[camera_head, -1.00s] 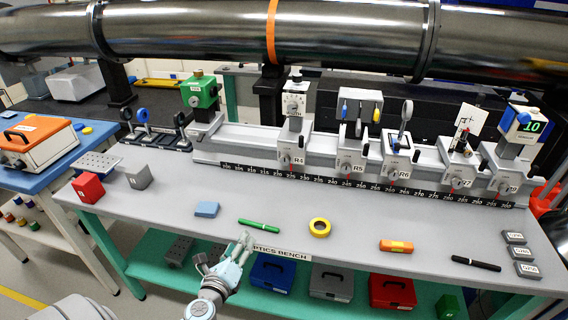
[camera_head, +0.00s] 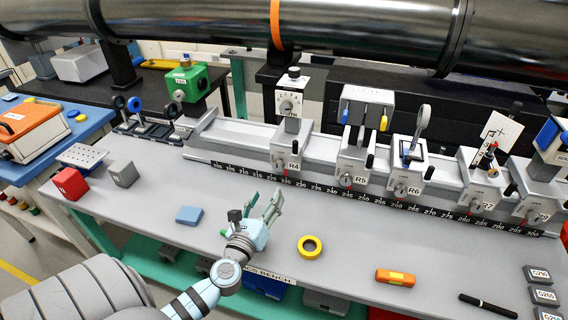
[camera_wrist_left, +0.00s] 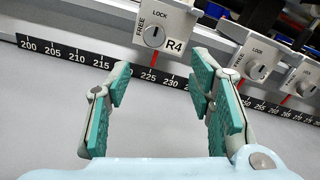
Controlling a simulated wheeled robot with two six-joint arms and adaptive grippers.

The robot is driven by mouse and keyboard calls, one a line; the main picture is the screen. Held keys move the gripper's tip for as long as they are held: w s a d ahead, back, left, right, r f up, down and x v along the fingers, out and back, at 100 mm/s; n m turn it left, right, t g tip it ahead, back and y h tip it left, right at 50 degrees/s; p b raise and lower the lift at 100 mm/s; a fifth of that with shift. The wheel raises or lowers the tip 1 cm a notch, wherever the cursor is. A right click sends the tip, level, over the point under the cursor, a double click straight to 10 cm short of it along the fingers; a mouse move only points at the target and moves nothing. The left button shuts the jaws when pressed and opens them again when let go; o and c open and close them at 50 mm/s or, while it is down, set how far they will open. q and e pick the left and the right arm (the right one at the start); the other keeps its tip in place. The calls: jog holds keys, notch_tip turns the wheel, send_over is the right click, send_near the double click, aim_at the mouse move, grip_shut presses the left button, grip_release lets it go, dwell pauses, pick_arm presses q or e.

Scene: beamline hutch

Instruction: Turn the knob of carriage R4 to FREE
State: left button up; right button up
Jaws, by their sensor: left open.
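Carriage R4 (camera_head: 287,146) stands on the rail, a silver block with an "R4" label and a white dial unit on top. Its round knob (camera_head: 279,163) is on the front face; in the left wrist view the knob (camera_wrist_left: 154,36) sits between the words FREE, at left, and LOCK, above, its slot roughly upright. My left gripper (camera_head: 268,202) is open and empty over the bench in front of R4, below the knob and apart from it. Its fingers also show in the left wrist view (camera_wrist_left: 160,95), spread on either side below the R4 face. My right gripper is not seen.
Carriages R5 (camera_head: 351,170) and R6 (camera_head: 407,180) stand to the right of R4 on the rail. A scale strip (camera_head: 330,190) runs along the rail's front. Yellow tape (camera_head: 310,246), a blue block (camera_head: 189,214) and an orange tool (camera_head: 395,278) lie on the bench.

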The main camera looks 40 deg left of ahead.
pick_arm(q)
send_near(277, 167)
jog(key=x, duration=0.7)
jog(key=b+x, duration=0.1)
jog(key=x, duration=0.1)
jog(key=shift+w+a+f, duration=0.1)
jog(key=shift+w+f, duration=0.15)
jog(key=shift+r, duration=0.2)
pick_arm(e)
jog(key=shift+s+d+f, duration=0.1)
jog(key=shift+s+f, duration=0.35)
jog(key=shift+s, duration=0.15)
pick_arm(q)
jog(key=shift+s, duration=0.1)
grip_shut()
